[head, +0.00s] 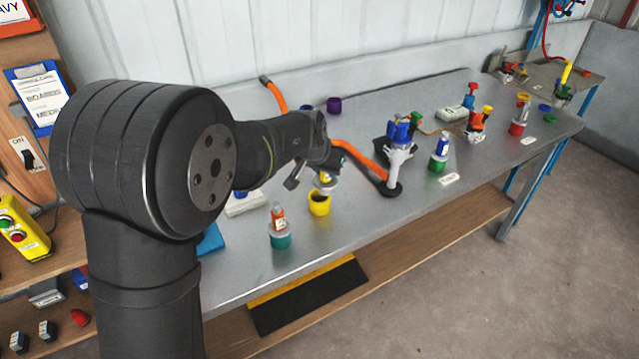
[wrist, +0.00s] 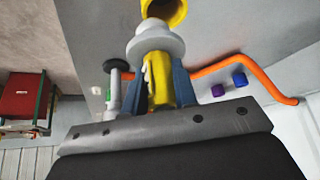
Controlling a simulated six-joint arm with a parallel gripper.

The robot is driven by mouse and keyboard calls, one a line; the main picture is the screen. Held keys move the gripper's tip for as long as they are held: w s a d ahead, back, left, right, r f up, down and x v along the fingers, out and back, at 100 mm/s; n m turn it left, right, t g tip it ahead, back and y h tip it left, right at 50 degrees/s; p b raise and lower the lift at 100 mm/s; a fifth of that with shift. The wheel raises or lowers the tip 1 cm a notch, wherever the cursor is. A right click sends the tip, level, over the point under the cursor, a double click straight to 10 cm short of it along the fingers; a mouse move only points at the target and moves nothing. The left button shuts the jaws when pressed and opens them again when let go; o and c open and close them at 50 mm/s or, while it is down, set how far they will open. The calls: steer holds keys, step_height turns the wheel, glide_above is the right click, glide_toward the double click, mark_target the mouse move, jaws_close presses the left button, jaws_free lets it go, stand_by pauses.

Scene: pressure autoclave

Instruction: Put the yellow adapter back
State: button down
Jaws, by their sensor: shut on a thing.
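My gripper (head: 327,171) is shut on the yellow adapter (head: 326,180), just above the yellow cup (head: 319,208) on the metal bench. In the wrist view, the two blue fingers of my gripper (wrist: 160,85) pinch the adapter's yellow body (wrist: 158,75) from both sides. The adapter's pale grey collar (wrist: 154,42) points toward the yellow cup (wrist: 166,10), which is cut off by the top edge. The collar overlaps the cup in this view, so I cannot tell whether they touch. My arm covers part of the bench in the head view.
An orange hose (head: 357,155) runs behind the cup to a white stand with blue knobs (head: 399,155). A teal cup with an orange-topped piece (head: 280,235) stands in front left. Purple (head: 334,104) and blue cups sit behind.

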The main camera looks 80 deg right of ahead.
mark_target(318, 179)
steer(key=shift+w+d+f, duration=0.25)
steer(key=shift+w, duration=0.2)
steer(key=shift+w+d+f, duration=0.2)
steer(key=shift+w+f, duration=0.05)
steer(key=shift+w, duration=0.15)
steer(key=shift+w+f, duration=0.1)
steer(key=shift+f, duration=1.95)
steer(key=shift+f, duration=0.45)
steer(key=c, duration=1.1)
jaws_free()
steer(key=shift+c, duration=0.2)
